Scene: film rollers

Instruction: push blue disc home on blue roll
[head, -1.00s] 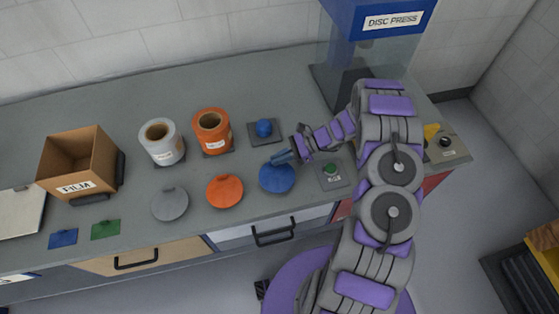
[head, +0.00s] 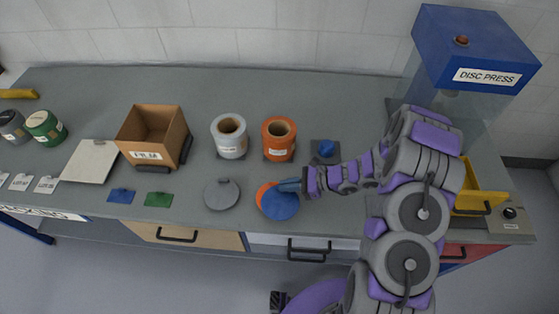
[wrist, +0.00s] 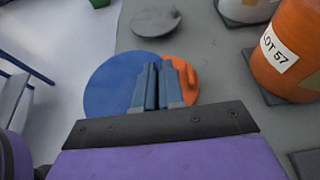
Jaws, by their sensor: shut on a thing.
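In the wrist view the blue disc (wrist: 112,88) extends past the fingers (wrist: 155,85) to the left. It partly covers the orange disc (head: 263,190), apparently from above; the orange disc also shows in the wrist view (wrist: 184,75). Whether the two discs touch cannot be told. I see no roll that is clearly blue; a small blue knob (head: 326,148) sits on a dark pad behind my gripper.
A white roll (head: 229,137) and an orange roll (head: 278,140) stand on dark pads behind the discs. A grey disc (head: 222,195) lies left. A cardboard box (head: 152,137) stands further left. The blue-topped disc press (head: 470,50) is at the right, partly behind my arm.

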